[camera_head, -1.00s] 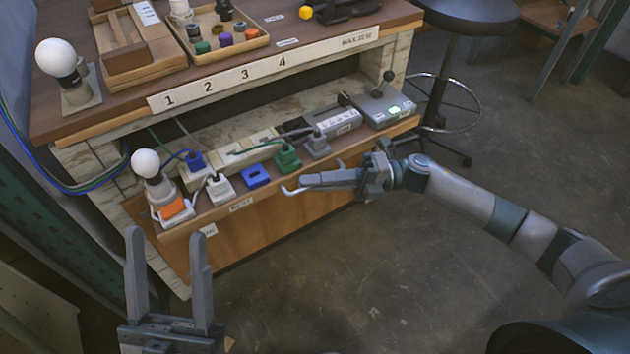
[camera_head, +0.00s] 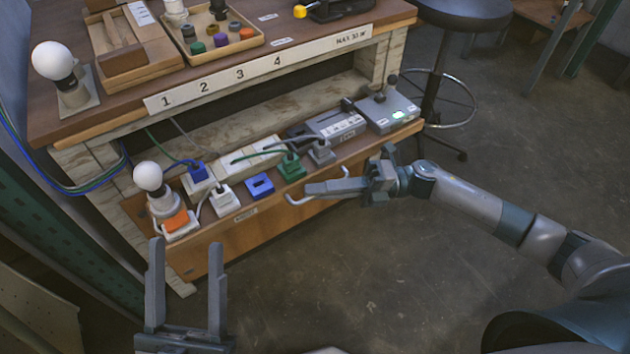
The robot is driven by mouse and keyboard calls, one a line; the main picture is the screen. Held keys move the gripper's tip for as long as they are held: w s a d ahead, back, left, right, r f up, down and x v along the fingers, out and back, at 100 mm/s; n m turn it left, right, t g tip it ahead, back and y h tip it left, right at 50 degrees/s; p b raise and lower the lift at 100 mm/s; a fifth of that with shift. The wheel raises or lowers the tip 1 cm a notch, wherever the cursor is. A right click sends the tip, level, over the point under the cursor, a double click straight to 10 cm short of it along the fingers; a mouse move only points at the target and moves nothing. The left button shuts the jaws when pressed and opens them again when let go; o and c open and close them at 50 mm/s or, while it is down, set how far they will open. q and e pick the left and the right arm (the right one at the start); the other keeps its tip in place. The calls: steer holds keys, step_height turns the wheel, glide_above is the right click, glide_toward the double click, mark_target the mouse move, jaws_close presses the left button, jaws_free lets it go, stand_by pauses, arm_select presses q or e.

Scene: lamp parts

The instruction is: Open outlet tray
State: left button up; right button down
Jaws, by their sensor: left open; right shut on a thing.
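The outlet tray (camera_head: 268,220) is a wooden drawer under the workbench, pulled partly out. It carries plugs, sockets, a small bulb and a grey box. Its pale bar handle (camera_head: 291,202) is on the front face, partly hidden behind my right gripper. My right gripper (camera_head: 314,188) is shut on that handle, with its arm coming in from the right. My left gripper (camera_head: 187,244) is open and empty in front of the tray's left end, fingers pointing up in the picture.
The workbench top (camera_head: 45,117) above the tray holds a large bulb (camera_head: 53,61), wooden boxes and a tray of coloured knobs (camera_head: 222,48). A round stool (camera_head: 463,14) stands behind the bench's right end. Floor at the lower right is clear around my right arm.

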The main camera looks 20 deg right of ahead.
steer(key=c, duration=1.9)
jaws_free()
arm_select(q)
steer(key=shift+w+a+r, duration=0.15)
steer(key=shift+r, duration=0.1)
arm_select(e)
steer(key=shift+o, duration=0.2)
steer(key=shift+w, duration=0.1)
steer(key=s+d+f, duration=0.1)
steer(key=s+d, duration=0.1)
steer(key=d, duration=1.5)
steer(key=shift+d+f, duration=0.15)
arm_select(q)
steer(key=shift+f, duration=0.1)
arm_select(e)
steer(key=shift+d, duration=0.1)
